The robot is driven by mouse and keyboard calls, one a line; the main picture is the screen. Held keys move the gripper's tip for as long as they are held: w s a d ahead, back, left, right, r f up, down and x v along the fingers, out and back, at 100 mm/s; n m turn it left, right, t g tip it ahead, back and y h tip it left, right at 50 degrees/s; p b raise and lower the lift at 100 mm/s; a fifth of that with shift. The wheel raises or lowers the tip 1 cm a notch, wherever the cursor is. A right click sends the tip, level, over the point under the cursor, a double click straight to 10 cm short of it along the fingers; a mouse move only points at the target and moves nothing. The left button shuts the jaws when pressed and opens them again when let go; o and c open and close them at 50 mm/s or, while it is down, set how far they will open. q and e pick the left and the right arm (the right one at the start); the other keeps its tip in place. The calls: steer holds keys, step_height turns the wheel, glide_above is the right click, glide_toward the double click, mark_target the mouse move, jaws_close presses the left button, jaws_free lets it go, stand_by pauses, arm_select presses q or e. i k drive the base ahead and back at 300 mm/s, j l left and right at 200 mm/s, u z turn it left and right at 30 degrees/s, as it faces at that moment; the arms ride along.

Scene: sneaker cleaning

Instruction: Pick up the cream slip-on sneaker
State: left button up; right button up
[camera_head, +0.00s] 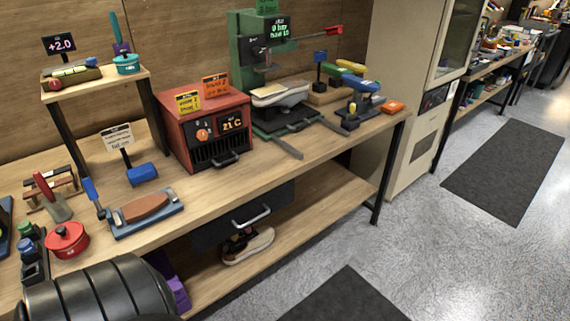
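Another shoe (248,246), dark on top with a cream sole, sits on the lower shelf under the drawer. Neither of my grippers is in view. A black ribbed part, likely of my own arm, fills the bottom left corner.
A red box oven (207,128) stands left of the press. A blue-based tool with a brown block (145,207) and a red pot (67,240) lie at the bench's left. Blue and yellow tools (362,86) crowd the right end. Grey floor (420,235) is open at right.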

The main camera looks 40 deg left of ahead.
mark_target(247, 245)
steer(key=i+l+u, duration=0.1)
steer(key=i+u, duration=0.15)
steer(key=i, duration=0.3)
steer(key=i+l+u, duration=0.25)
steer(key=i, duration=0.3)
steer(key=i+l+u, duration=0.1)
steer(key=i+u, duration=0.15)
steer(key=u, duration=0.2)
steer(key=i+l+u, duration=0.25)
steer(key=u, duration=0.15)
steer(key=i+l+u, duration=0.2)
steer(key=u, duration=0.25)
steer(key=i+l+u, duration=0.15)
steer(key=l+u, duration=0.25)
